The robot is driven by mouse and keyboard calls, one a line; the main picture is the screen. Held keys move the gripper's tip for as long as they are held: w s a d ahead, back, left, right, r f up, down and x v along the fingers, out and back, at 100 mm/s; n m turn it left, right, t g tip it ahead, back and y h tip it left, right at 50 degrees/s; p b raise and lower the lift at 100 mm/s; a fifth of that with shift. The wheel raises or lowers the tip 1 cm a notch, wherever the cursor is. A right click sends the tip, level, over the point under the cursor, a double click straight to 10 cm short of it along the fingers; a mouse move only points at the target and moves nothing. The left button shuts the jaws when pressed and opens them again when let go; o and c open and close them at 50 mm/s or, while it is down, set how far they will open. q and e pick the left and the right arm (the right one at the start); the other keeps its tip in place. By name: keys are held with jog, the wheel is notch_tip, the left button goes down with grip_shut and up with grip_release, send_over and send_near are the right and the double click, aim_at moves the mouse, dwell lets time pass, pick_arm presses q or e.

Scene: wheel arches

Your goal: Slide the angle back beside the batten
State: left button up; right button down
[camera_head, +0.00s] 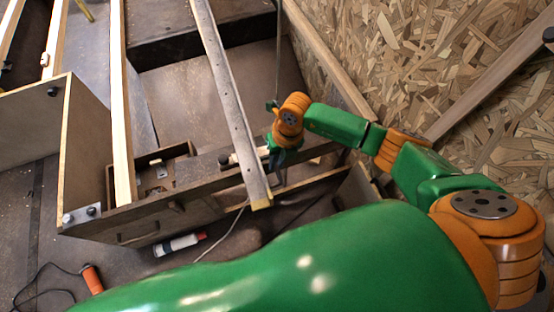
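The angle (228,95) is a long grey metal bar with small holes and a yellow near end. It runs from the top edge down to the front rail of the wooden frame. The batten (121,100) is a pale wood strip to its left, roughly parallel, with a wide gap between them. My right gripper (272,172) is just right of the angle's near end, pointing down. Its fingers are small and partly hidden, so I cannot tell whether they touch the angle or are open. My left gripper is out of view.
The wooden frame's front rail (190,193) crosses below both bars, with a side panel (85,140) at left. A white and red tube (178,244) and an orange-handled tool (92,279) lie on the floor. A chipboard wall (430,60) rises at right.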

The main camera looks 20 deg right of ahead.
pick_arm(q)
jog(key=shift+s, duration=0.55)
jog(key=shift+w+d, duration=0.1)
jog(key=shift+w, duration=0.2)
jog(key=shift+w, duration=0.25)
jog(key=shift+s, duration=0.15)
pick_arm(e)
jog(key=d, duration=0.7)
jog(key=shift+w+d+b, duration=0.2)
jog(key=shift+d+b, duration=0.1)
jog(key=shift+d, duration=0.05)
jog(key=c, duration=0.8)
grip_release()
jog(key=shift+c, duration=0.2)
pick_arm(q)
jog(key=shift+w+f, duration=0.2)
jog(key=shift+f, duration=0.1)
